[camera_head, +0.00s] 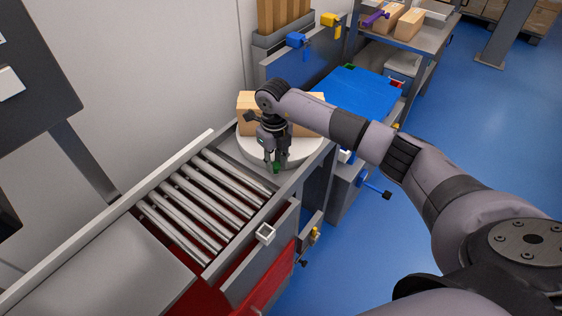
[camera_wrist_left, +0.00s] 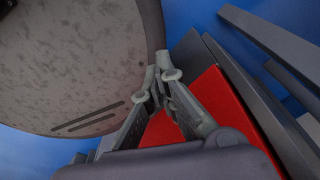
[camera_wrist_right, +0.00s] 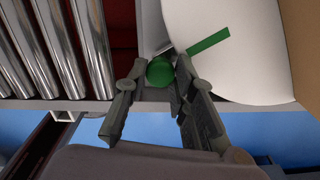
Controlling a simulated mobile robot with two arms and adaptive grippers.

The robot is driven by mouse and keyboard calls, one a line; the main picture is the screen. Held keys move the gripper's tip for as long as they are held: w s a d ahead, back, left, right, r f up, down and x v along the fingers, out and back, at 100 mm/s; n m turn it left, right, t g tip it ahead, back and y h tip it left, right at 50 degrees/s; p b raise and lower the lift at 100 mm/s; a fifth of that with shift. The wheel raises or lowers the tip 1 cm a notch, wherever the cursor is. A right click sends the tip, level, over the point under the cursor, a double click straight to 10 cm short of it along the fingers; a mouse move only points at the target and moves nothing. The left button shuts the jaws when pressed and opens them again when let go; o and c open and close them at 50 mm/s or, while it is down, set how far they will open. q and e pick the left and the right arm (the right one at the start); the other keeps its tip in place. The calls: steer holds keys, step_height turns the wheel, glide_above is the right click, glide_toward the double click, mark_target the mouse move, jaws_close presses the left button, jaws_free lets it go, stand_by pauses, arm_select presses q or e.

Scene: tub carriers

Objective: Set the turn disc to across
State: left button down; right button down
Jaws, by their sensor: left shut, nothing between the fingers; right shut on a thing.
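The turn disc (camera_head: 308,152) is a white round plate at the far end of the roller track, with a tan box (camera_head: 246,104) on it. In the right wrist view the disc (camera_wrist_right: 240,70) carries a green stripe (camera_wrist_right: 209,40) near its rim. My right gripper (camera_head: 276,163) points down at the disc's near edge. It is shut on a round green knob (camera_wrist_right: 160,71), which shows between its fingertips. The arm hides part of the disc and box. My left gripper (camera_wrist_left: 162,82) is shut and empty, seen only in the left wrist view, near a red panel (camera_wrist_left: 205,105).
Metal rollers (camera_head: 205,205) lie left of the disc, between grey rails. A blue panel (camera_head: 355,92) lies beyond the disc. A small white square handle (camera_head: 265,233) sticks out at the front.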

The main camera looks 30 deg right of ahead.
steer(key=shift+w+a, duration=0.25)
steer(key=shift+a, duration=0.05)
steer(key=shift+r, duration=0.1)
steer(key=c, duration=1.3)
jaws_free()
steer(key=shift+c, duration=0.2)
step_height(320, 180, up, 12)
